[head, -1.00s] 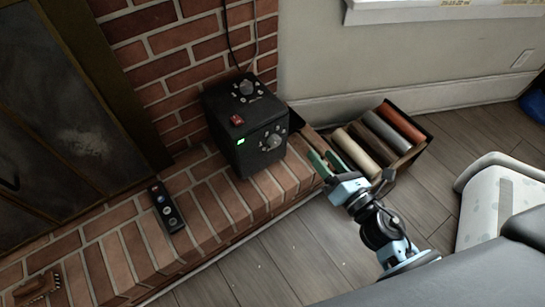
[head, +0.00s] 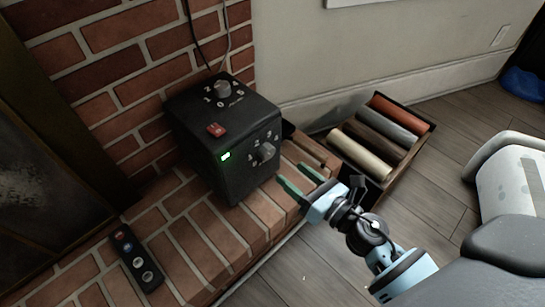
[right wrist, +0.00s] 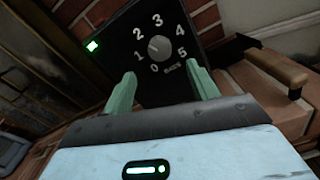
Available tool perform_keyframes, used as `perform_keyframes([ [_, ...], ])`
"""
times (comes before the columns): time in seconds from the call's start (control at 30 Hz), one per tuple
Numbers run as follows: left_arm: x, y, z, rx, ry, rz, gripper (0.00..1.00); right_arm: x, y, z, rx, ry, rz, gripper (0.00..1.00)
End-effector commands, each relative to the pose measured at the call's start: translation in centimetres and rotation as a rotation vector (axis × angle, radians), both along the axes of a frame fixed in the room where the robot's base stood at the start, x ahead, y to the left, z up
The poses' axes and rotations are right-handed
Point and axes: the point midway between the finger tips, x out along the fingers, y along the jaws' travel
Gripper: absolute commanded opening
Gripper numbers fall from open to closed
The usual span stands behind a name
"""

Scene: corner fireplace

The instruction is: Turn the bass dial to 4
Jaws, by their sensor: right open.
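A black speaker box (head: 200,140) stands on the brick hearth. Its front face carries a grey dial (head: 264,152) ringed by numbers. In the right wrist view this dial (right wrist: 158,47) sits among the numbers 0 to 5, with a small label below it that looks like "BASS". I cannot tell for sure which number its pointer faces. A second knob (head: 222,88) is on the box's top. My right gripper (head: 296,178) is open and empty, just in front of the front dial and apart from it. Its green fingers (right wrist: 162,80) point toward the dial. My left gripper is not in view.
A red switch (head: 216,130) is on the box's top, and a green light glows on its front. A remote (head: 137,258) lies on the brick hearth (head: 195,245). A crate of coloured rolls (head: 428,122) stands right of my gripper. Grey floor lies in front.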

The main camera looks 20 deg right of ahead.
Motion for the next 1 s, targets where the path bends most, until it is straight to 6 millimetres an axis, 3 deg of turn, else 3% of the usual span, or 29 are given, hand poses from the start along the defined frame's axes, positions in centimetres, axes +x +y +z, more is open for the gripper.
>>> perform_keyframes([
  [0.5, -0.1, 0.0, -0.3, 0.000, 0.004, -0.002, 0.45, 6.1, 2.2, 0.0, 0.000, 0.000, 0.000, 0.59],
  [0.97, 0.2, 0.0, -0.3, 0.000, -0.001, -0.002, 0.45, 7.1, 2.6, 0.0, 0.001, 0.002, -0.001, 0.59],
  [1.0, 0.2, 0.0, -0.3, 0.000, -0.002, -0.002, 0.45, 7.1, 2.6, 0.0, 0.001, 0.002, -0.001, 0.54],
])
